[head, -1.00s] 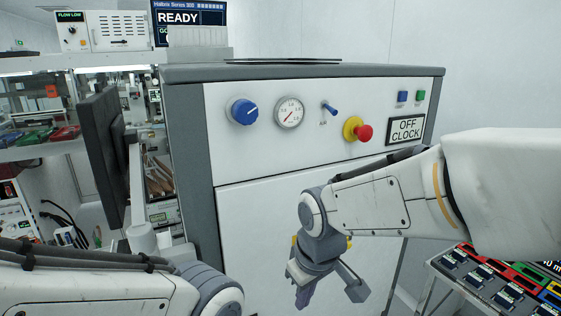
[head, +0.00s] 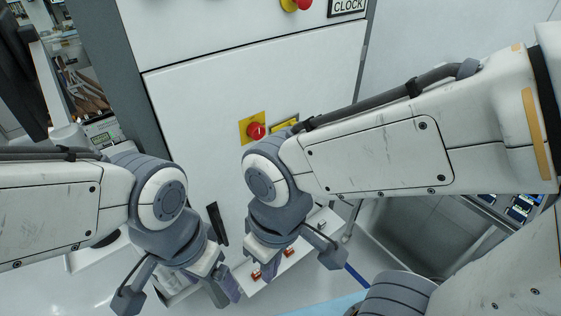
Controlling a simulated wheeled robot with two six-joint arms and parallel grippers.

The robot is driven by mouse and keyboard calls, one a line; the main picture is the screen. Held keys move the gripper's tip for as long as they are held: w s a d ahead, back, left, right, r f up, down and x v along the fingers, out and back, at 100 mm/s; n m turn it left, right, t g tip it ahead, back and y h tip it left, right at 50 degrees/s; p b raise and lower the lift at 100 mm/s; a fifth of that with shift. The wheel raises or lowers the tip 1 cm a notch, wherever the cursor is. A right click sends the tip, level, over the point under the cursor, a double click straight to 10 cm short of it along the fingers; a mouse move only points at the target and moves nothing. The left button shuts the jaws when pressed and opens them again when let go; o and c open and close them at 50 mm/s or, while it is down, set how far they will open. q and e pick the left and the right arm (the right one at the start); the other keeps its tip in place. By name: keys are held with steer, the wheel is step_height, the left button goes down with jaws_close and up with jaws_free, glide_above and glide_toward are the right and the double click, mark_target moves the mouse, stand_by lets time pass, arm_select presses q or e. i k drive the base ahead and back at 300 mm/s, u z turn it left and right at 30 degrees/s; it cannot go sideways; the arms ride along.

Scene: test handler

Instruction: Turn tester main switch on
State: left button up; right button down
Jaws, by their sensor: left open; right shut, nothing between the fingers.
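In the head view, a red rotary switch (head: 256,131) on a square yellow plate sits on the white tester front (head: 195,110), beside a yellow label (head: 284,126) partly hidden by my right arm. It looks like the main switch; its exact setting is too small to read. My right gripper (head: 270,268) is shut and empty, pointing down below the switch and apart from it. My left gripper (head: 222,286) is open and empty, lower and left of the switch, near the right one. Neither gripper touches the switch.
A black handle (head: 217,224) is beside my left wrist. A low white ledge with red parts (head: 289,251) lies behind my grippers. A monitor (head: 18,75) stands left.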

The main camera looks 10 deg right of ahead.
mark_target(255, 130)
steer(key=z, duration=0.5)
steer(key=k, duration=1.25)
steer(key=z, duration=1)
steer(key=i, duration=1.25)
steer(key=u, duration=0.95)
steer(key=i, duration=0.25)
steer(key=u, duration=0.2)
